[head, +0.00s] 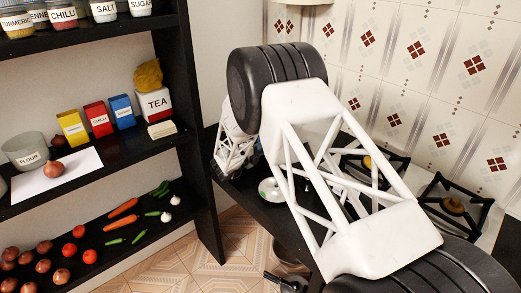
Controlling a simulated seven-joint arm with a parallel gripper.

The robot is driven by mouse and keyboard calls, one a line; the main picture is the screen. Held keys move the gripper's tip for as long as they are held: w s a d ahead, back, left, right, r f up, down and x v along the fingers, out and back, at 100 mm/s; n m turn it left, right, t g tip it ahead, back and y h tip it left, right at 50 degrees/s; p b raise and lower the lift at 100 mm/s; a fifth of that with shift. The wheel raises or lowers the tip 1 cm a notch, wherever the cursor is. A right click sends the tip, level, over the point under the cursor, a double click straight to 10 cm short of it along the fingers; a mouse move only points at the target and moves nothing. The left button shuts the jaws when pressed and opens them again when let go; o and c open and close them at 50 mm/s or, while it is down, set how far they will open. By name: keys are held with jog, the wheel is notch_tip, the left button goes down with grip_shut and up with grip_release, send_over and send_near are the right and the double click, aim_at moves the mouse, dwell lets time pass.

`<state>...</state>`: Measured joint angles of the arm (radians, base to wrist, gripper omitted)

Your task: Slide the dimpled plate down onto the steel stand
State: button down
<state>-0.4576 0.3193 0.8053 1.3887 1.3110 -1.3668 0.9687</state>
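My white lattice arm fills the middle and right of the head view and hides much of the counter behind it. My gripper cannot be made out; the far arm section runs down behind the black joint. A small round pale disc (270,190) with a greenish centre lies on the dark counter, left of my near arm link. It may be the dimpled plate, but dimples are too small to see. I cannot pick out the steel stand; it may be hidden behind my arm.
Stove burners with black grates (453,205) stand at the right, partly behind my arm, against a tiled wall (420,50). A black shelf (110,155) at the left holds jars, boxes and vegetables. Tiled floor (235,235) shows between shelf and counter.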

jog(key=shift+f, duration=0.3)
dwell(0.7)
jog(key=c, duration=1.1)
grip_release()
jog(key=shift+o, duration=0.2)
jog(key=shift+v, duration=3.95)
jog(key=shift+w, duration=0.1)
